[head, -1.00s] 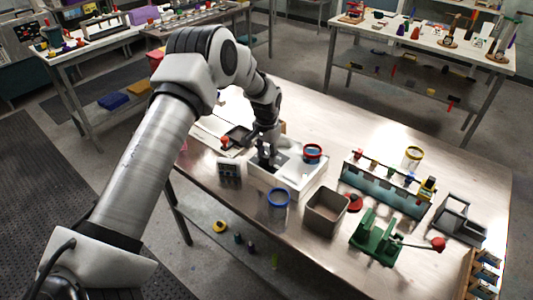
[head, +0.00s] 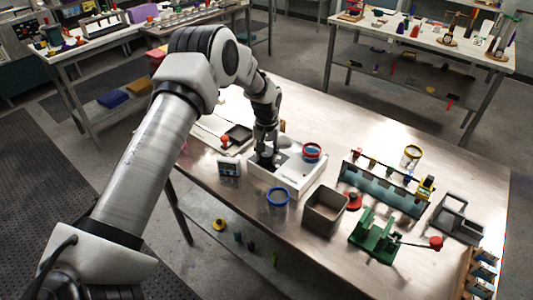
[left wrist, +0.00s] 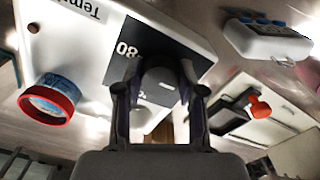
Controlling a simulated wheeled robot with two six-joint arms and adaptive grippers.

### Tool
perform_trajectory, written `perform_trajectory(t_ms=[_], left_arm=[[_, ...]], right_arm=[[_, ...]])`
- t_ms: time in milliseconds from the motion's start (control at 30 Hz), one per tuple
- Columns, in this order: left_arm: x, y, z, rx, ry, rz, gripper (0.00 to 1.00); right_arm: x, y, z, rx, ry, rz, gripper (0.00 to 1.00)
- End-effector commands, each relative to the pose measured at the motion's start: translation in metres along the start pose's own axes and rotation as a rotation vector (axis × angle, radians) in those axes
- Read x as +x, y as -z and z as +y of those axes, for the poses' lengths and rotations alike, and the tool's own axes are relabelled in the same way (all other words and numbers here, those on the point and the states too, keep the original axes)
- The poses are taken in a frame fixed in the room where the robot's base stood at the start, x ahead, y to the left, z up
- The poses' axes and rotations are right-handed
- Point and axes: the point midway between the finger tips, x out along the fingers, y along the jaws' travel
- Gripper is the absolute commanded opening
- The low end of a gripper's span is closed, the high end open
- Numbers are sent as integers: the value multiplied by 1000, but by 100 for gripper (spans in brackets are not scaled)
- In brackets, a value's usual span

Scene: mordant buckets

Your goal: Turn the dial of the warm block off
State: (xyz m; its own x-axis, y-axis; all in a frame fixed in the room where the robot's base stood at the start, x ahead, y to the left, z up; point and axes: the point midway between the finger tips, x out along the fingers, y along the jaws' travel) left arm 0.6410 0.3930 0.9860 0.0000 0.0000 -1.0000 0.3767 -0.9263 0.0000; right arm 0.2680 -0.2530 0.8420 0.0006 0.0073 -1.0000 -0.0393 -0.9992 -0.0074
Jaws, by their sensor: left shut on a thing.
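The warm block (head: 312,181) is a white box on the metal table in the head view, with a dark panel on its left part. In the left wrist view the block (left wrist: 85,60) shows printed letters and the number 80 on its panel. The dial (left wrist: 160,80) is a dark grey round knob between the two fingers of my left gripper (left wrist: 157,100), which is shut on it. In the head view my left gripper (head: 267,155) points down at the panel and hides most of the dial. The mark the dial points to is not readable. My right gripper is out of view.
A red-rimmed jar (head: 312,151) stands on the block's right part. A blue-rimmed jar (head: 278,197), a brown bin (head: 325,211) and a small grey device (head: 229,168) stand close in front. A dark tray (head: 238,135) lies behind left.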

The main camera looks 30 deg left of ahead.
Motion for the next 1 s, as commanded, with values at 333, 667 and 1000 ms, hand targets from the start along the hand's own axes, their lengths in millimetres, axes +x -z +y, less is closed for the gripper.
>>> perform_trajectory(t_ms=[333, 667, 1000], left_arm=[[4, -3, 0, -1, 2, -9, 60], [0, -1, 0, 0, 0, -2, 64], [-64, 0, 0, 1, -1, 0, 64]], right_arm=[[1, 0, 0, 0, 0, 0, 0], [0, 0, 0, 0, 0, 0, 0], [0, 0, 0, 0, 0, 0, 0]])
